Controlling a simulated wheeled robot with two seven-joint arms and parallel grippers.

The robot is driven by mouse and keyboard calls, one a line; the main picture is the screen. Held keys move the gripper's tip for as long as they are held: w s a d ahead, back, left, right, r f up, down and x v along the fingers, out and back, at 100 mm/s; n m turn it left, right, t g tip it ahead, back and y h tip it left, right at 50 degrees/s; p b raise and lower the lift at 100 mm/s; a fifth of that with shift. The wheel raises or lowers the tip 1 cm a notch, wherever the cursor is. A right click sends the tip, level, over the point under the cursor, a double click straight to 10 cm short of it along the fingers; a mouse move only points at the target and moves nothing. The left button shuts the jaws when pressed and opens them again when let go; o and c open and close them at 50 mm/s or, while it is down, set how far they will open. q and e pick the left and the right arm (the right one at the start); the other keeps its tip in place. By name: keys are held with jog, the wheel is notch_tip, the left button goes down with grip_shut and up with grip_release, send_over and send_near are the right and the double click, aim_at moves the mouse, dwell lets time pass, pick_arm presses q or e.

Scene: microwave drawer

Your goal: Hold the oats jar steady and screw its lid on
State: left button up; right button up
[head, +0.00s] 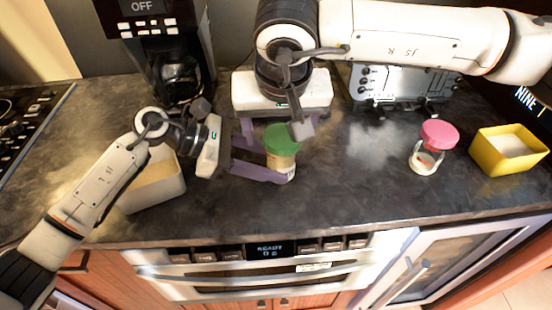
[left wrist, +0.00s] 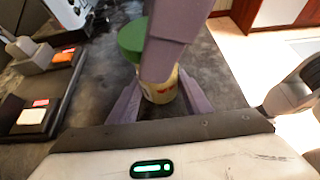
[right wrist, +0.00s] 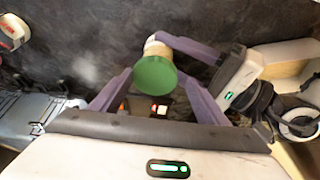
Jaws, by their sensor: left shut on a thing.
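The oats jar (head: 281,165) stands upright on the dark counter, a pale jar with its green lid (head: 282,138) at its top. I cannot tell whether the lid is seated or threaded. My left gripper (head: 276,163) reaches in from the left, shut on the jar's body. The jar also shows between its fingers in the left wrist view (left wrist: 158,92). My right gripper (head: 279,128) points down from above, its fingers apart on either side of the lid. In the right wrist view the lid (right wrist: 154,75) lies between the fingertips, with no clear grip on it.
A pink-lidded jar (head: 427,162) and a yellow container (head: 508,147) stand at the right. A pale container (head: 155,183) is behind my left forearm. A coffee maker (head: 165,50) and a silver appliance (head: 400,88) stand at the back.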

jog(key=n+y, duration=0.1)
jog(key=n, duration=0.2)
jog(key=n+y, duration=0.1)
jog(key=n, duration=0.2)
jog(key=shift+a+g+y, duration=0.15)
jog(key=shift+g+y, duration=0.15)
jog(key=shift+s+a, duration=0.1)
jog(key=shift+s, duration=0.1)
jog(key=c, duration=1.1)
jog(key=shift+o, duration=0.2)
jog(key=shift+a, duration=0.1)
jog(key=m+h, duration=0.1)
jog(key=m, duration=0.2)
jog(key=shift+s+h, duration=0.1)
jog(key=shift+h, duration=0.2)
jog(key=m+h, duration=0.1)
jog(key=m, duration=0.1)
jog(key=m+h, duration=0.1)
jog(key=m, duration=0.2)
jog(key=shift+f, duration=0.1)
jog(key=m+h, duration=0.1)
jog(key=m, duration=0.5)
jog(key=m+g+h, duration=0.1)
jog(key=m, duration=0.3)
jog(key=shift+d+g+h, duration=0.25)
jog(key=shift+g+h, duration=0.05)
jog(key=shift+h, duration=0.1)
jog(key=o, duration=1.1)
jog(key=shift+c, duration=0.2)
